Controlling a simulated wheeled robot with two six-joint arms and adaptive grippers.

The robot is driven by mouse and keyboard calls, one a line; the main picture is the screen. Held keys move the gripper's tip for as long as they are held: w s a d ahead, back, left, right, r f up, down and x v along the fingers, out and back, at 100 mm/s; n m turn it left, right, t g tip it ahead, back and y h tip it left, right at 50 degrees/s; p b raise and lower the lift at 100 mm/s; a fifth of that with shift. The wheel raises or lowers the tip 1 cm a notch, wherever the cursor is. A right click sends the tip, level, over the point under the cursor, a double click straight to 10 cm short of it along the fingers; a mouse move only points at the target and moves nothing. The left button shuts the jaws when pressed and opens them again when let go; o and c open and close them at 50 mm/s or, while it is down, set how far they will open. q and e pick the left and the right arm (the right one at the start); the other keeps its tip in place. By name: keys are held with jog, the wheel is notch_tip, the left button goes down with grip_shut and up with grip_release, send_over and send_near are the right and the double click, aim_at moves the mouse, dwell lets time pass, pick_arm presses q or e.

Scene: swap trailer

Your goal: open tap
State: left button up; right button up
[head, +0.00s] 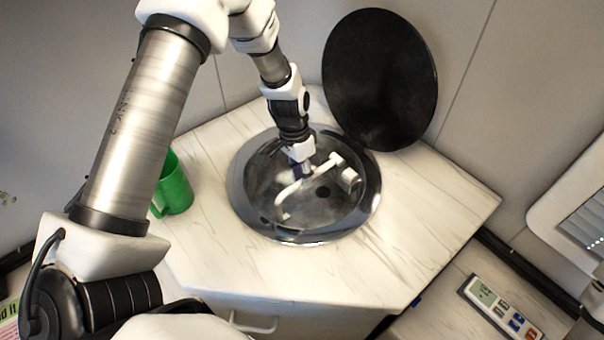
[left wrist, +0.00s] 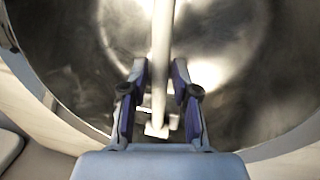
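The white tap (head: 290,192) has a thin curved spout and stands inside a round dark metal sink (head: 372,200) set in the counter. A white block-shaped part of the tap (head: 349,178) is at its right end. My left gripper (head: 299,172) reaches down into the sink from above, at the spout. In the left wrist view the white tap bar (left wrist: 160,70) runs between the two fingers of my left gripper (left wrist: 160,98). The fingers are apart, with gaps on both sides of the bar. My right gripper is not in view.
A round black lid (head: 380,80) stands upright against the wall behind the sink. A green mug (head: 174,188) stands on the counter (head: 430,210) at left, near my arm. A remote-like panel (head: 500,308) is at lower right. The counter right of the sink is clear.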

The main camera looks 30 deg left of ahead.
pick_arm(q)
grip_shut()
